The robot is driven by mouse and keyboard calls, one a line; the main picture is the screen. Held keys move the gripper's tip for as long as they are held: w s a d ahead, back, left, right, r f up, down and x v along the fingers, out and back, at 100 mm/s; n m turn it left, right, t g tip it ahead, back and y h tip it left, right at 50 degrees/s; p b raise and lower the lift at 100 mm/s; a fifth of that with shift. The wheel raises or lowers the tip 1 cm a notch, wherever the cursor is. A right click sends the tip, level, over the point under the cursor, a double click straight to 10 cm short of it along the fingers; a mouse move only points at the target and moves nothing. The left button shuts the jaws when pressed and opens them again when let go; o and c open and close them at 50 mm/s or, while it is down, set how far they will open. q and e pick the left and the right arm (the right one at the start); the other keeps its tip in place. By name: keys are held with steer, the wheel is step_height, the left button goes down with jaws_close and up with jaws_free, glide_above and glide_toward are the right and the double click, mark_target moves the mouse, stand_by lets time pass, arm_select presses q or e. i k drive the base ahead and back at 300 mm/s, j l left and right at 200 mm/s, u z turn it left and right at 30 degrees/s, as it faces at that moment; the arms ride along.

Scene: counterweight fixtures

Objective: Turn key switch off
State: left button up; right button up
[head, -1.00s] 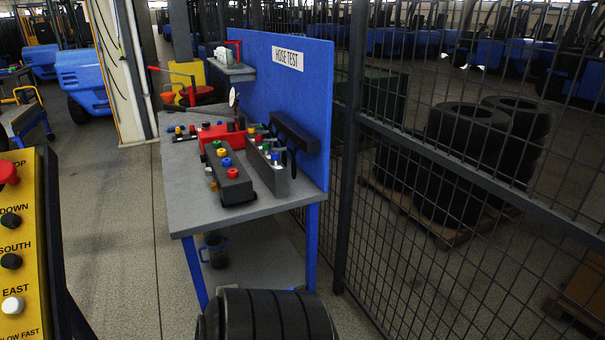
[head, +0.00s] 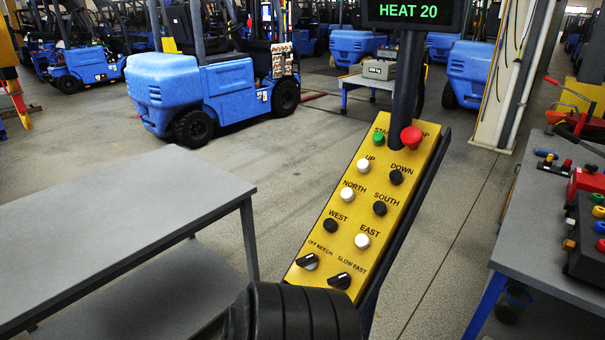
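The key switch (head: 308,262) is a black knob at the lower left of a tilted yellow control panel (head: 348,232), under the label "OFF KEY ON". Its exact setting is too small to tell. A similar black "SLOW FAST" knob (head: 341,281) sits to its right. Above them are white and black push buttons, a green button (head: 378,138) and a red mushroom button (head: 411,137). A black ribbed part, probably mine, shows at the bottom centre in front of the panel's lower end. Neither gripper is in view.
A bare grey table (head: 110,225) stands at the left. A hose test bench (head: 560,240) with coloured fittings is at the right. A display (head: 414,12) reading "HEAT 20" is above the panel. Blue forklifts (head: 215,90) stand behind. Open floor lies between the left table and the forklifts.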

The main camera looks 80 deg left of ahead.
mark_target(310, 262)
steer(key=u, duration=2.1)
